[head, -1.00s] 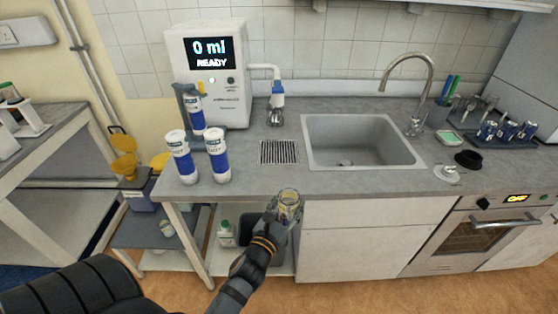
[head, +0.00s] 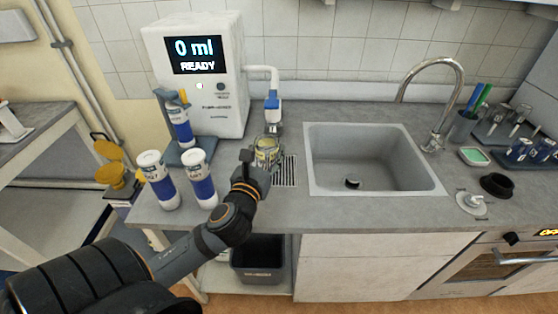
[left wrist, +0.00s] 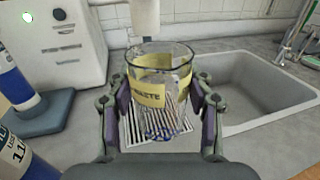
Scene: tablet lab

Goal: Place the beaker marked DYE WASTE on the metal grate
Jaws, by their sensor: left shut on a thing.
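The glass beaker (head: 267,152) has a yellow label; in the left wrist view the beaker (left wrist: 160,85) shows only the label's end, "...STE", and a little blue at its bottom. My left gripper (head: 258,160) is shut on it, with a finger on each side in the left wrist view (left wrist: 160,107). The beaker looks upright. The metal grate (head: 287,172) lies in the counter left of the sink. In the left wrist view the grate (left wrist: 133,128) shows below and through the beaker. I cannot tell whether they touch. My right gripper is not in view.
The dispenser (head: 200,85) reads "0 ml READY", and its nozzle (head: 272,100) hangs just behind the beaker. Two white-and-blue bottles (head: 158,180) stand at left, with another on the dispenser's stand. The sink (head: 372,165) is at right. Counter in front of the grate is clear.

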